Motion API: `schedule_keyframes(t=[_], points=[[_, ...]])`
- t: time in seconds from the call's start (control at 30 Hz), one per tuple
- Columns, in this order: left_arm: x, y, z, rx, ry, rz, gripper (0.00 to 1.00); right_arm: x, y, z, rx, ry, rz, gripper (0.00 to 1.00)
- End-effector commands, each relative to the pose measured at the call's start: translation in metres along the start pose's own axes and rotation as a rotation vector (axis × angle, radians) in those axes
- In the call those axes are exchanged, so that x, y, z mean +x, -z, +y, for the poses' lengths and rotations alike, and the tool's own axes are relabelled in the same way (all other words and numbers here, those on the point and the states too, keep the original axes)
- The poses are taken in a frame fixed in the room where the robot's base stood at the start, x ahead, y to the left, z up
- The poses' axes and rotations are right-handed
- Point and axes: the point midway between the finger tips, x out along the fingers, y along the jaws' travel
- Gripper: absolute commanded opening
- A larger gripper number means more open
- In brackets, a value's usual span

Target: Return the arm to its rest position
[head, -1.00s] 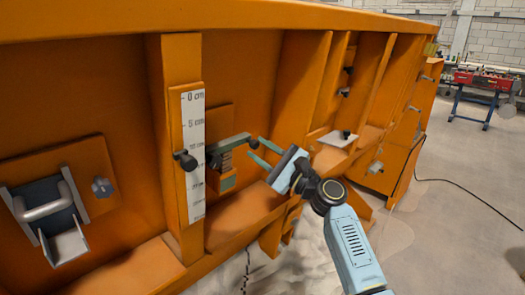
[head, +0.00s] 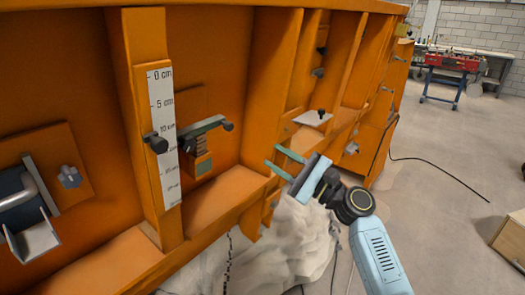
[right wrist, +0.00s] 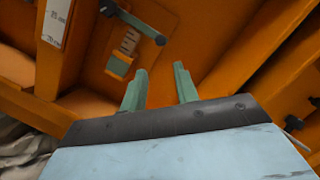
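My right gripper (head: 281,161) is in front of the orange sandbed frame (head: 259,85), to the right of the lever and scale. Its two green fingers are apart with nothing between them. It also shows in the right wrist view (right wrist: 160,84), open and empty. A grey lever with a dark knob (head: 205,130) sits on the orange panel, left of the gripper and apart from it. It also shows in the right wrist view (right wrist: 137,22). My left gripper is not in view.
A white centimetre scale (head: 164,135) with a black knob is on an upright post. A metal bracket with a handle (head: 30,215) is at the left. Pale sand or cloth (head: 290,245) lies below the frame. A red workbench (head: 453,62) stands far back; open floor lies right.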

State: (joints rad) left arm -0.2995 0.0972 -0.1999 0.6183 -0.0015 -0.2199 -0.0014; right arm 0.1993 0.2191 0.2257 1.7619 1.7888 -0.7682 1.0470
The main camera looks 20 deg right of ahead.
Motion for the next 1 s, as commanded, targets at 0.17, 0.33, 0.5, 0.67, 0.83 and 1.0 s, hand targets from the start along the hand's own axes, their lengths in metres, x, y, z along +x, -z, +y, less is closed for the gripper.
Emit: schedule_keyframes(t=[0.17, 0.33, 0.5, 0.67, 0.83, 1.0], points=[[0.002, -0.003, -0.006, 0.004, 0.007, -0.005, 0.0, -0.01, 0.0, 0.0, 0.0, 0.0, -0.001, 0.3], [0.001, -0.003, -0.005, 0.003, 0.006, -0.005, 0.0, -0.01, -0.001, 0.0, 0.0, 0.0, -0.001, 0.3], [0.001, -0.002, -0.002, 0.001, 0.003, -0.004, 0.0, -0.01, -0.001, 0.0, 0.0, 0.0, -0.001, 0.3], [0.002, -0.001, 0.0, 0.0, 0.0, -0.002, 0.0, -0.01, 0.001, 0.001, -0.001, -0.001, 0.002, 0.3], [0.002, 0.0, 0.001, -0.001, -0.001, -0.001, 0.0, -0.017, 0.035, 0.029, -0.041, -0.047, 0.102, 0.3], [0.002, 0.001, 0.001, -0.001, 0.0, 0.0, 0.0, -0.05, 0.115, 0.11, -0.179, -0.209, 0.338, 0.3]])
